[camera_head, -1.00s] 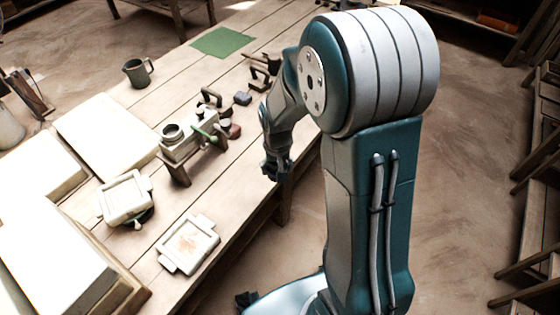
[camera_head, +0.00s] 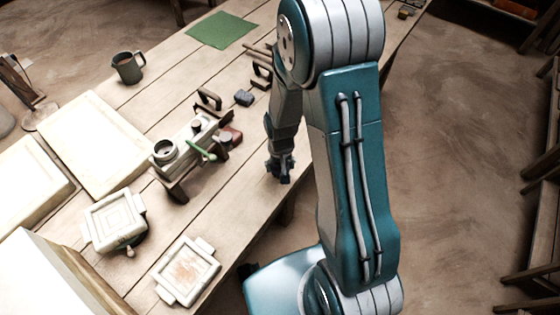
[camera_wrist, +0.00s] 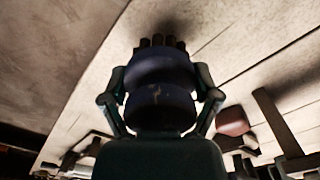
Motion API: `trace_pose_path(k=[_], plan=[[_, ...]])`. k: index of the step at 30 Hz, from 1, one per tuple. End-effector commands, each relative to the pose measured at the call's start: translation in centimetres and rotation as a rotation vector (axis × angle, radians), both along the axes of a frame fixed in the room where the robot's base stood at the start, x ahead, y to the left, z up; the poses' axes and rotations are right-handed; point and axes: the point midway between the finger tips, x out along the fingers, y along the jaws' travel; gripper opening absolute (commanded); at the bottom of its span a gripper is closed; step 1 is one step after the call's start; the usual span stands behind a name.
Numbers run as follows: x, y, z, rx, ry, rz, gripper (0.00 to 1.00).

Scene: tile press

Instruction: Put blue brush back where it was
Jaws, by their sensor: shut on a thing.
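The blue brush (camera_wrist: 160,103) fills the middle of the wrist view, a dark, rounded blue body with bristle tufts at its top end. My gripper (camera_wrist: 160,88) is shut on it, with one finger on each side. In the head view my gripper (camera_head: 279,172) hangs low over the workbench (camera_head: 225,190) near its right edge, right of the wooden rack. The brush is hard to make out there. I cannot tell whether it touches the bench.
A rack (camera_head: 190,155) with a grey pot and a green-handled tool stands left of my gripper, a reddish-brown block (camera_head: 230,137) beside it. A dark block (camera_head: 243,97), green mat (camera_head: 221,30), mug (camera_head: 128,67) and framed tile (camera_head: 187,271) lie around.

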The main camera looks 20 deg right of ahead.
Motion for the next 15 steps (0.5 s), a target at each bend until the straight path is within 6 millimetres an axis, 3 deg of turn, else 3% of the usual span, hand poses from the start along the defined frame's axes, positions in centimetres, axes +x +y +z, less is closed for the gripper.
trace_pose_path(k=[6, 15], plan=[[-0.6, 0.0, -3.0, 0.002, 0.004, -0.001, 0.35], [-0.5, 0.1, -3.3, 0.000, 0.000, -0.002, 0.35]])
